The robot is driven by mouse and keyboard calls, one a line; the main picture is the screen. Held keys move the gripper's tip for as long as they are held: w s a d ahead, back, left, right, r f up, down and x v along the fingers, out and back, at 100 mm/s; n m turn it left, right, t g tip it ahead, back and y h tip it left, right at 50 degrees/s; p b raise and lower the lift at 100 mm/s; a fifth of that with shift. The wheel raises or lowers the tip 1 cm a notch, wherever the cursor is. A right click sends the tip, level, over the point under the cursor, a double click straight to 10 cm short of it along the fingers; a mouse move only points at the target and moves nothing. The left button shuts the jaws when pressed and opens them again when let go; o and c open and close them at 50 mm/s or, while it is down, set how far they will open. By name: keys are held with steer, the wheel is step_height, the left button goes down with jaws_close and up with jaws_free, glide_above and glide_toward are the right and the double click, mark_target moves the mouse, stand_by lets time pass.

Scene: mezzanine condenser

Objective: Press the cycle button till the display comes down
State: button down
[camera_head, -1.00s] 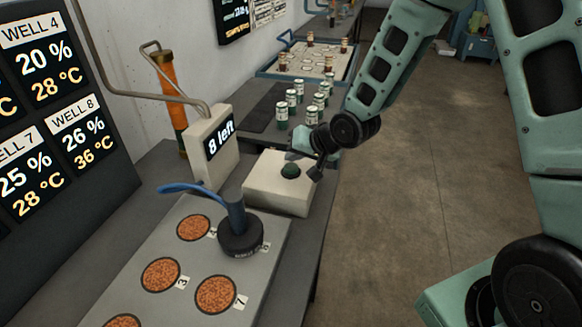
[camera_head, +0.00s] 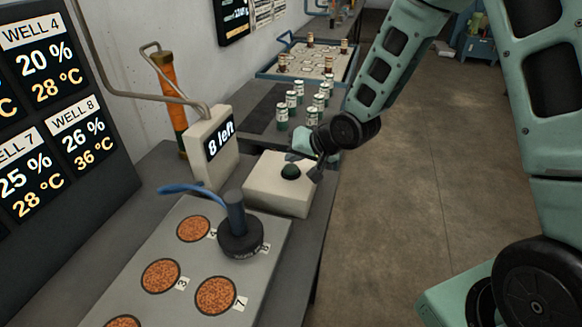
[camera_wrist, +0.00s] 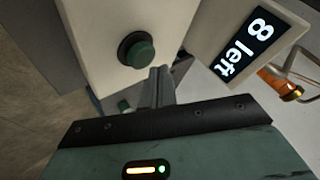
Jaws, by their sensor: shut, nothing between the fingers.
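The cycle button (camera_head: 290,172) is a dark green dome on a cream box (camera_head: 275,193) on the bench. In the wrist view the button (camera_wrist: 138,50) shows a green cap in a dark collar. The display (camera_head: 219,139) is a cream unit behind the box and reads "8 left"; it also shows in the wrist view (camera_wrist: 249,47). My gripper (camera_head: 316,172) is just right of the button in the head view. In the wrist view its shut fingertips (camera_wrist: 161,72) are beside the button, seemingly apart from it, and hold nothing.
A grey plate (camera_head: 187,255) with several numbered wells and a black puck-like tool (camera_head: 240,240) with a blue hose is in front. Green-labelled vials (camera_head: 283,117) stand behind the box. A well-reading panel (camera_head: 55,130) is at left. Floor at right is clear.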

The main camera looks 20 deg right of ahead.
mark_target(294, 170)
stand_by(0.7)
steer(key=shift+f+b, duration=0.3)
steer(key=shift+f, duration=0.1)
steer(key=shift+f+b, duration=0.4)
steer(key=shift+f, duration=0.2)
stand_by(0.6)
steer(key=shift+r, duration=0.1)
steer(key=shift+r+p, duration=0.9)
steer(key=shift+r, duration=0.1)
step_height(294, 170, up, 5)
steer(key=p, duration=0.4)
stand_by(0.7)
